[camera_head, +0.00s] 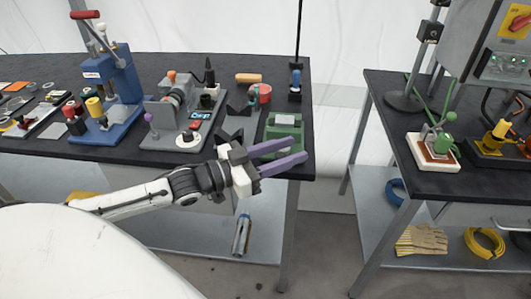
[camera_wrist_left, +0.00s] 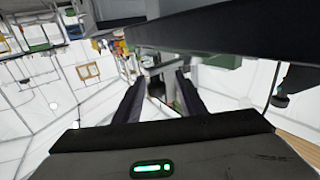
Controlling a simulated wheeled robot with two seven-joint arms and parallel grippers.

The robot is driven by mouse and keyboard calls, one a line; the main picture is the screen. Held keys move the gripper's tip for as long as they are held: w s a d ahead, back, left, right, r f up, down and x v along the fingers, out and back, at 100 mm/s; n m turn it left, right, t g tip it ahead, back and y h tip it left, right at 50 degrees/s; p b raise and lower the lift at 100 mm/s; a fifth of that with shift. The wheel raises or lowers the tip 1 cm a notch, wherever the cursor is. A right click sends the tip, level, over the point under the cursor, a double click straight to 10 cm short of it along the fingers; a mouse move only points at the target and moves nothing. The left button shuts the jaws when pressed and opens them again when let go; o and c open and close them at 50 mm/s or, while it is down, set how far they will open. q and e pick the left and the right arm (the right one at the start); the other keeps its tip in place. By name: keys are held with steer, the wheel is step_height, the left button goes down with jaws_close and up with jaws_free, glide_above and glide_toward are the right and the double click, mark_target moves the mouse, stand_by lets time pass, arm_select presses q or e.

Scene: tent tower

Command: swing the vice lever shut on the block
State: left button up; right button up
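My left gripper (camera_head: 301,149) reaches in from the left, at the front right edge of the left table. Its two purple fingers are apart with nothing seen between them; in the left wrist view the fingers (camera_wrist_left: 157,85) also stand apart. A green device (camera_head: 284,122) sits on the table corner just behind the fingers, partly hidden by them. A grey angular fixture (camera_head: 238,105) stands to its left. I cannot tell for certain which one is the vice, and no lever or block can be made out clearly. My right gripper is not in view.
A blue press (camera_head: 120,85) and a grey machine (camera_head: 172,112) stand on the left table (camera_head: 220,65). A thin dark pole rises at its back right. A gap separates it from the right table (camera_head: 400,90), which holds a green clamp on a white base (camera_head: 433,152).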

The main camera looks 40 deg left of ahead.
arm_select(q)
steer(key=v, duration=0.8)
steer(key=shift+s+p, duration=0.4)
steer(key=shift+p, duration=0.05)
steer(key=shift+a, duration=0.1)
